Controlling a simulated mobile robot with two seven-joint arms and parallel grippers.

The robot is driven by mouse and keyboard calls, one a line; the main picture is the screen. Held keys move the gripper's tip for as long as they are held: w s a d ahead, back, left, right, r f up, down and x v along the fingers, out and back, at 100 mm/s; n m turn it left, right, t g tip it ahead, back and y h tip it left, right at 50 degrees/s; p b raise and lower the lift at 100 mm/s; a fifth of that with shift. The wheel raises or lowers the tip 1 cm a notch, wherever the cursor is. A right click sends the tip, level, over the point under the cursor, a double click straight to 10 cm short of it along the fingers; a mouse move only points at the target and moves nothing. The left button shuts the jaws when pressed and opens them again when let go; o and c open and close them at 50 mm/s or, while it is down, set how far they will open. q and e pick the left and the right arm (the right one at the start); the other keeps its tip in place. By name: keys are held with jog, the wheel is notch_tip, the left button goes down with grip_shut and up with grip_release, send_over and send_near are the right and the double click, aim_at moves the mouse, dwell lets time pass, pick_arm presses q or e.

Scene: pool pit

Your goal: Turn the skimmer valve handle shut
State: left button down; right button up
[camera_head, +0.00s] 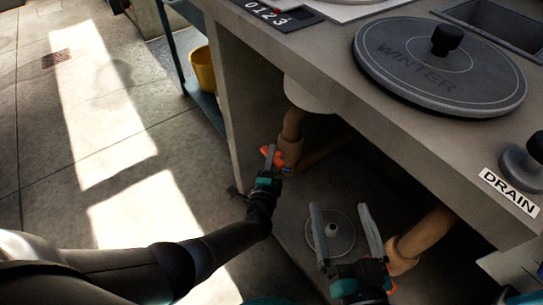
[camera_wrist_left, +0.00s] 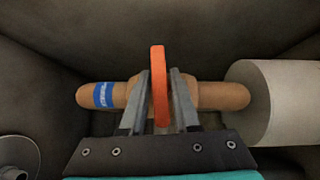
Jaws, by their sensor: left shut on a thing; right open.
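An orange valve handle (camera_head: 268,155) sits on a tan pipe (camera_head: 293,127) under the counter in the head view. My left gripper (camera_head: 270,160) is at this handle. In the left wrist view the orange handle (camera_wrist_left: 158,85) stands upright in the picture between the two fingers of my left gripper (camera_wrist_left: 160,92), which is shut on it. The tan pipe (camera_wrist_left: 213,95) runs crosswise behind and carries a blue label (camera_wrist_left: 103,95). My right gripper (camera_head: 345,212) is open and empty, over the pit floor near a round grey lid with a knob.
The counter (camera_head: 330,75) overhangs the pit. Another tan pipe (camera_head: 425,232) stands right of my right gripper. A yellow bucket (camera_head: 203,70) is on a side shelf. Open floor lies left.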

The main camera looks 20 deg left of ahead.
pick_arm(q)
jog(key=shift+f+m+t, duration=0.1)
jog(key=shift+m+t, duration=0.2)
jog(key=shift+m, duration=0.2)
jog(key=c, duration=0.8)
grip_release()
jog(key=shift+s+d+p, duration=0.3)
jog(key=shift+s+p, duration=0.3)
jog(key=shift+s, duration=1.95)
jog(key=shift+s+d+p, duration=0.35)
jog(key=shift+s+p, duration=0.3)
jog(key=shift+s, duration=1.85)
jog(key=shift+s+d+p, duration=0.3)
jog(key=shift+s+p, duration=0.3)
jog(key=shift+s, duration=1.95)
pick_arm(e)
jog(key=d+f+g+h, duration=0.3)
jog(key=d+g, duration=0.2)
jog(key=g, duration=0.1)
jog(key=shift+w+f+n, duration=0.15)
jog(key=shift+f+n, duration=0.05)
jog(key=shift+n, duration=0.2)
